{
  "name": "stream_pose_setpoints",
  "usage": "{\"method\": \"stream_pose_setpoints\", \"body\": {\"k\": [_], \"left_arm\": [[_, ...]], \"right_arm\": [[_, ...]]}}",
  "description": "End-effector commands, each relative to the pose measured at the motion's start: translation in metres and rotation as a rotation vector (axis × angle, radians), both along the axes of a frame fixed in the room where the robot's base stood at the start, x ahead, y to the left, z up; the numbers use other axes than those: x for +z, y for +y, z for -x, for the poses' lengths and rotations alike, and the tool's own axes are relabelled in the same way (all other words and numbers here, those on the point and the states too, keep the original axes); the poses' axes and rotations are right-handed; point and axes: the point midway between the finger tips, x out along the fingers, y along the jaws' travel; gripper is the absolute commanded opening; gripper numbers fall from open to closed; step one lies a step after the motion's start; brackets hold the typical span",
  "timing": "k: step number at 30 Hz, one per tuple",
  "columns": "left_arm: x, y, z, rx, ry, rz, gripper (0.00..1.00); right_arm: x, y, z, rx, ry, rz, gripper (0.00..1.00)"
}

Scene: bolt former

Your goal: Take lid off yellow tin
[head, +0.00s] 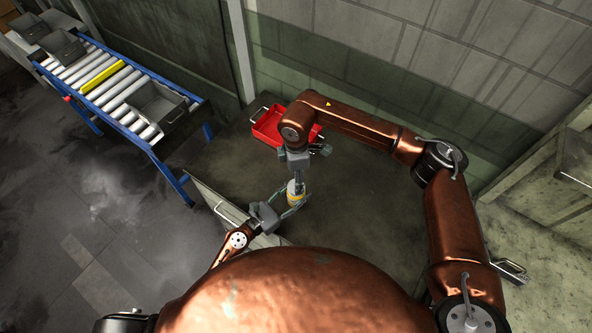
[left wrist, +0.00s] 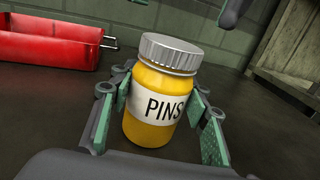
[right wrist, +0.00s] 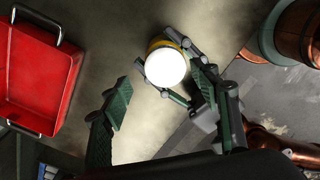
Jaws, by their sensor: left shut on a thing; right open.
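The yellow tin (left wrist: 152,115) is a jar with a white label reading "PINS". Its ribbed silver lid (left wrist: 170,52) is on top. The tin stands between the fingers of my left gripper (left wrist: 165,125), which is shut on its body. In the head view the tin (head: 296,197) is near the middle, with my left gripper (head: 282,211) at its lower left. My right gripper (right wrist: 150,110) is open above it and points down. In the right wrist view the lid (right wrist: 165,67) is a bright disc beyond the fingertips, not between them.
A red tray (head: 269,126) with wire handles lies behind the tin by the wall; the right wrist view shows it at the left (right wrist: 38,75). A roller conveyor (head: 110,85) with grey bins stands at the left. The dark table (head: 370,190) is clear right of the tin.

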Motion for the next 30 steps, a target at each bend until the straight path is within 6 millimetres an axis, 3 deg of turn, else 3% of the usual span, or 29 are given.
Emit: {"method": "stream_pose_setpoints", "body": {"k": [7, 19, 30], "left_arm": [[0.001, 0.000, 0.000, 0.000, -0.001, 0.001, 0.00], [0.001, 0.000, 0.000, 0.000, -0.001, 0.001, 0.00], [0.001, -0.001, 0.001, -0.002, -0.001, 0.001, 0.00]], "right_arm": [[-0.030, 0.000, 0.000, 0.002, 0.000, 0.000, 0.56], [-0.036, 0.000, 0.000, 0.003, -0.001, 0.001, 0.56], [-0.036, 0.000, -0.002, 0.001, -0.004, 0.000, 0.30]]}}
